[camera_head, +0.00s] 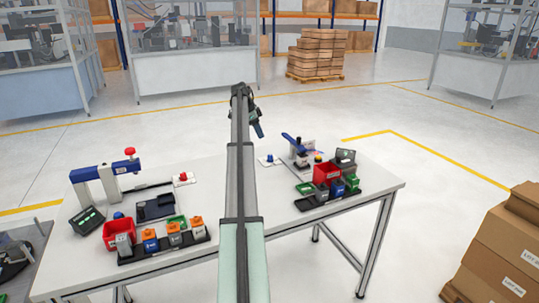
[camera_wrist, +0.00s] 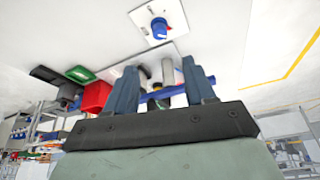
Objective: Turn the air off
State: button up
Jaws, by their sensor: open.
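A small white plate with a blue knob (camera_head: 269,158) sits on the table at the left edge of the right-hand station. The blue knob also shows in the wrist view (camera_wrist: 160,27), at the top, beyond my fingertips. A second white plate with a red knob (camera_head: 183,177) sits by the left-hand station. I cannot tell from the frames which knob is for the air. My gripper (camera_head: 259,131) is raised above the table's far side, apart from both knobs. In the wrist view, its two fingers (camera_wrist: 160,65) are spread with nothing held between them.
The white table (camera_head: 190,150) carries a blue arm press (camera_head: 296,145), a red bin (camera_head: 326,173) and small bins on the right. Cardboard boxes (camera_head: 500,250) are stacked at right.

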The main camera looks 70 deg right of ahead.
aim_at(270, 155)
jog(key=x, duration=1.3)
jog(key=shift+s+d+f, duration=0.1)
jog(key=shift+f, duration=0.1)
grip_shut()
